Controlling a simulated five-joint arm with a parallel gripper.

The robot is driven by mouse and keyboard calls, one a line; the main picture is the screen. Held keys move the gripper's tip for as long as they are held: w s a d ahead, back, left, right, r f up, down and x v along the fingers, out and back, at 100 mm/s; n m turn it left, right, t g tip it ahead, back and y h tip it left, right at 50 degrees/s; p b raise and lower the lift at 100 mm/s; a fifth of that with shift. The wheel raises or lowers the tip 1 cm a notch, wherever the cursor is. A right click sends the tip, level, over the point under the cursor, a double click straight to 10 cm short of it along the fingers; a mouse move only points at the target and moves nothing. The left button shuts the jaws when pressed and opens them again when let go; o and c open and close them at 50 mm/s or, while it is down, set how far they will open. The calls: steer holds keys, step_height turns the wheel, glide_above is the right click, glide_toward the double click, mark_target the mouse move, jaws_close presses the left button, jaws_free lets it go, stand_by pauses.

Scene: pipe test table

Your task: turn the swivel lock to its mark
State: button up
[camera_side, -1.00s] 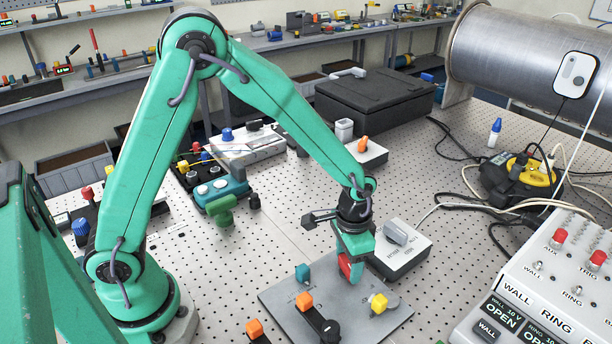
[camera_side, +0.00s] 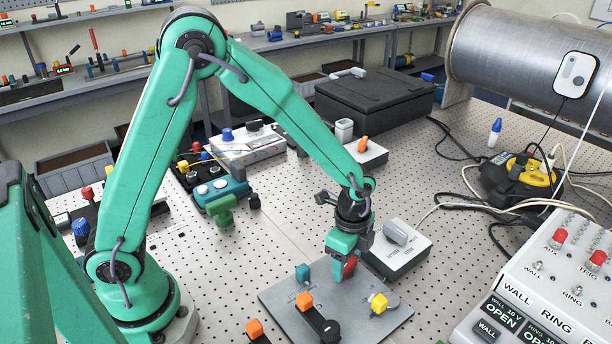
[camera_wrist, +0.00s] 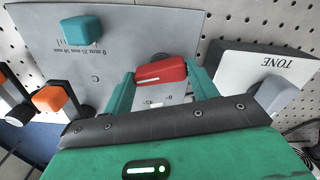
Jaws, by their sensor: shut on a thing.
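A red handle (camera_side: 350,264), which I take to be the swivel lock, stands on a grey plate (camera_side: 275,300). My gripper (camera_side: 344,268) points down over the plate and is shut on the red handle. In the wrist view the red handle (camera_wrist: 162,71) lies crosswise between the two teal fingers, slightly tilted. A short pale mark (camera_wrist: 157,104) shows on the plate just below it in that picture. The handle's base is mostly hidden, and I cannot tell how the handle lines up with any mark.
The plate also carries a teal knob (camera_side: 303,273), an orange knob (camera_side: 304,301) and a yellow knob (camera_side: 379,303). A white box with a grey lever (camera_side: 398,254) stands close behind right. A labelled control panel (camera_side: 545,290) is at the right.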

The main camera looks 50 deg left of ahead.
steer(key=shift+r+m, duration=0.1)
steer(key=shift+m, duration=1.6)
steer(key=o, duration=1)
steer(key=shift+r, duration=3.9)
